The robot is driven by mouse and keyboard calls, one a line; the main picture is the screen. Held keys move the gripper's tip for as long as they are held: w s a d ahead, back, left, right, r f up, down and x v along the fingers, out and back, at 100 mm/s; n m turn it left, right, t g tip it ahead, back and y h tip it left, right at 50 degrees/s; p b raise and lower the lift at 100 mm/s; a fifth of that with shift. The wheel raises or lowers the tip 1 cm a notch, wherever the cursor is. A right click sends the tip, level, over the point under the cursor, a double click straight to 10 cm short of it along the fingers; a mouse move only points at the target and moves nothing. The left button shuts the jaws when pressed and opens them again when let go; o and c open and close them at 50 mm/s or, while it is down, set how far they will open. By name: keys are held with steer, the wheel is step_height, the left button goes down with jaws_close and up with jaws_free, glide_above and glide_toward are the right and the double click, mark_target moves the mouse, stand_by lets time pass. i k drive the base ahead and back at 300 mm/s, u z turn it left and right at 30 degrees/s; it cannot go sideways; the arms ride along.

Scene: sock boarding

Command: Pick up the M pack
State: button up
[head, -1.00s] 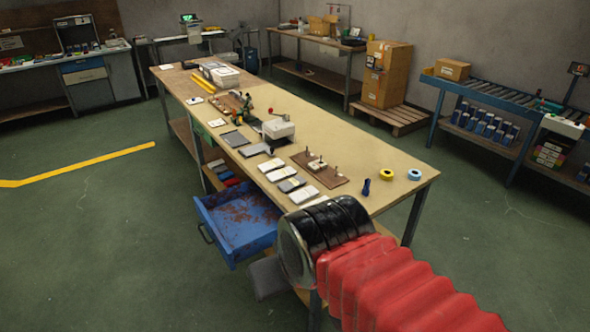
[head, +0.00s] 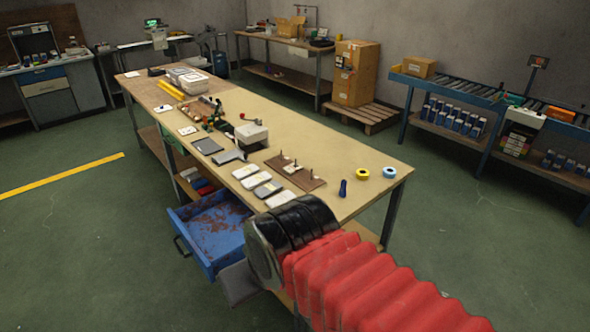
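Several small flat packs lie in a row near the left edge of the long workbench (head: 330,140). The row has a white pack (head: 246,171), a pale pack (head: 263,179), a grey pack (head: 268,188) and a white pack (head: 281,198). Their labels are too small to read, so I cannot tell which one is the M pack. My arm, with red bellows and a black end section, reaches in from the lower right, in front of the bench's near edge. My gripper's fingers do not show.
A blue drawer (head: 212,228) stands open on the bench's left side. Beside the packs is a brown board (head: 310,180) with upright pegs. A dark blue item (head: 343,187), a yellow roll (head: 362,174) and a blue roll (head: 389,172) stand at right. Floor at left is clear.

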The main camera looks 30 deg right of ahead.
mark_target(290, 170)
steer(key=i, duration=0.95)
steer(key=u, duration=0.05)
